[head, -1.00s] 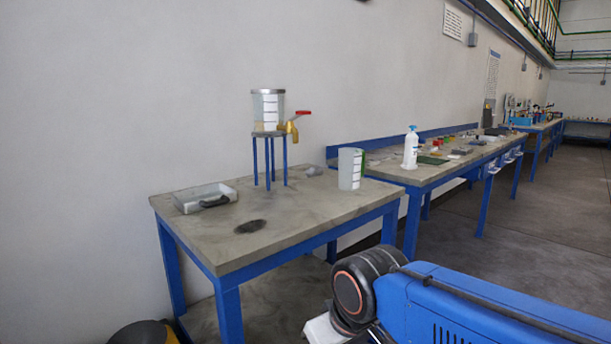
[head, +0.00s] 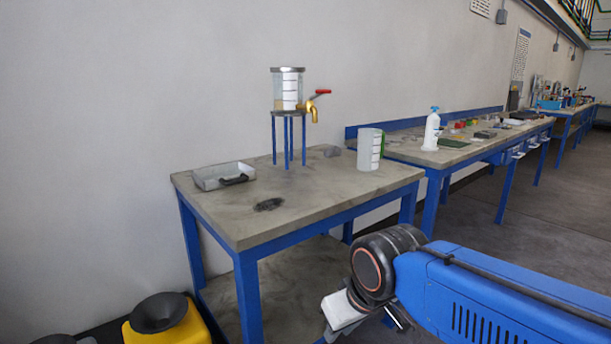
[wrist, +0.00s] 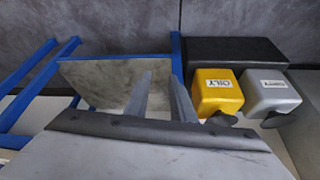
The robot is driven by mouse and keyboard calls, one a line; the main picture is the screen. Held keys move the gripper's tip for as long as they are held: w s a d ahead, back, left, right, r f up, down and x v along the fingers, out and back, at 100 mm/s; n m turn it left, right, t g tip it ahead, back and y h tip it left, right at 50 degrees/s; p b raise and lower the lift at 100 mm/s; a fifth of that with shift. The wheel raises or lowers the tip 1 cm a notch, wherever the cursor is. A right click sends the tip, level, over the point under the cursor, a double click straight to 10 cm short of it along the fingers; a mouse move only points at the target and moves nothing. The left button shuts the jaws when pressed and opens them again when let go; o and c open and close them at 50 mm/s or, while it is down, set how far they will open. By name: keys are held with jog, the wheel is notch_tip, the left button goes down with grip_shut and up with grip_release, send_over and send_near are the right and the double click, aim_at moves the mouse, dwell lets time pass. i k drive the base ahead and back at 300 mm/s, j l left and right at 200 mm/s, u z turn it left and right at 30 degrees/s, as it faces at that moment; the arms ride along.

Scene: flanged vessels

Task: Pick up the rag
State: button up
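A small grey lump (head: 332,151), likely the rag, lies towards the back of the near table (head: 320,190), between the stand and the clear graduated beaker. It is too small to make out folds. The lump cannot be made out in the wrist view.
The table holds a clear vessel (head: 288,90) with a brass tap on a blue stand, a beaker (head: 369,150), a grey tray (head: 224,176) and a dark patch (head: 269,204). A yellow bin (wrist: 217,90) and a grey bin (wrist: 266,92) stand on the floor.

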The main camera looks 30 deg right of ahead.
aim_at(334, 151)
jog(key=i+l+u, duration=0.1)
jog(key=l, duration=0.8)
jog(key=l+u, duration=0.1)
jog(key=l, duration=0.8)
